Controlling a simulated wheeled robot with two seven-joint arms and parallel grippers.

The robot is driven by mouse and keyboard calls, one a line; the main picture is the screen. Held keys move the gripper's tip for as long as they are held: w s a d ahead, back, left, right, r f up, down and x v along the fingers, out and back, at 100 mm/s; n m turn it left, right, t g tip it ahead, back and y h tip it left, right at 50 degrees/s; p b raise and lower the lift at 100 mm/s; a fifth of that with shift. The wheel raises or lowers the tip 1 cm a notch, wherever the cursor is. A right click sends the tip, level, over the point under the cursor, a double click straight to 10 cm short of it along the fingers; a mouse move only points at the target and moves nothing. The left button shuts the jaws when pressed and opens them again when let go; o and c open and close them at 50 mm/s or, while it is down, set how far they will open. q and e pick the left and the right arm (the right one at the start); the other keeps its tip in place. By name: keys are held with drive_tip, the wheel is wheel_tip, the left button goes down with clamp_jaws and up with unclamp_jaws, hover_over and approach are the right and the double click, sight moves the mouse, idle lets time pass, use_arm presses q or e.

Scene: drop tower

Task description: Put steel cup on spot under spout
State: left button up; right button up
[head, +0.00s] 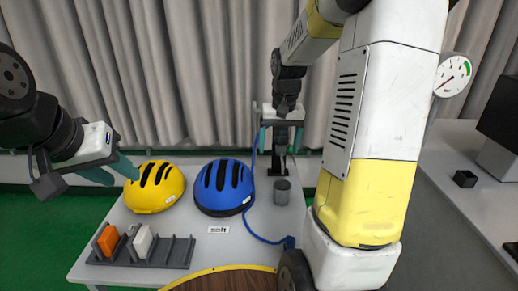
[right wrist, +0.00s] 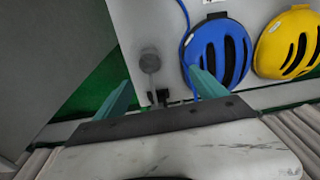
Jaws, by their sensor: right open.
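A grey steel cup (head: 282,192) stands upright on the white table, right of the blue helmet. It also shows in the right wrist view (right wrist: 150,63), beyond the gap between my fingers. My right gripper (head: 280,150) is open and empty, above and behind the cup, and does not touch it. Its two teal fingers are spread in the right wrist view (right wrist: 162,88). A dark stand (head: 277,168) is just behind the cup, partly hidden by my gripper; I cannot make out a spout or marked spot. My left gripper (head: 124,180) is open and empty, left of the yellow helmet.
A blue helmet (head: 222,187) and a yellow helmet (head: 155,187) lie on the table (head: 205,255). A grey rack (head: 175,252) holds an orange block (head: 108,240) and a white block (head: 142,240). A blue cable (head: 256,232) runs left of the cup. A round wooden top edges the front.

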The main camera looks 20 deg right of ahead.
drive_tip(key=s+a+r+n+t+y, duration=0.1)
drive_tip(key=s+a+r, duration=0.3)
drive_tip(key=s, duration=0.5)
drive_tip(key=s+a+r+n+t+y, duration=0.1)
drive_tip(key=s+a+r+t, duration=0.2)
drive_tip(key=s, duration=0.7)
wheel_tip(320, 180, up, 3)
drive_tip(key=shift+s+a+r+n+t, duration=0.2)
drive_tip(key=shift+a+n+t, duration=0.2)
drive_tip(key=shift+a, duration=0.8)
drive_tip(key=shift+d, duration=0.1)
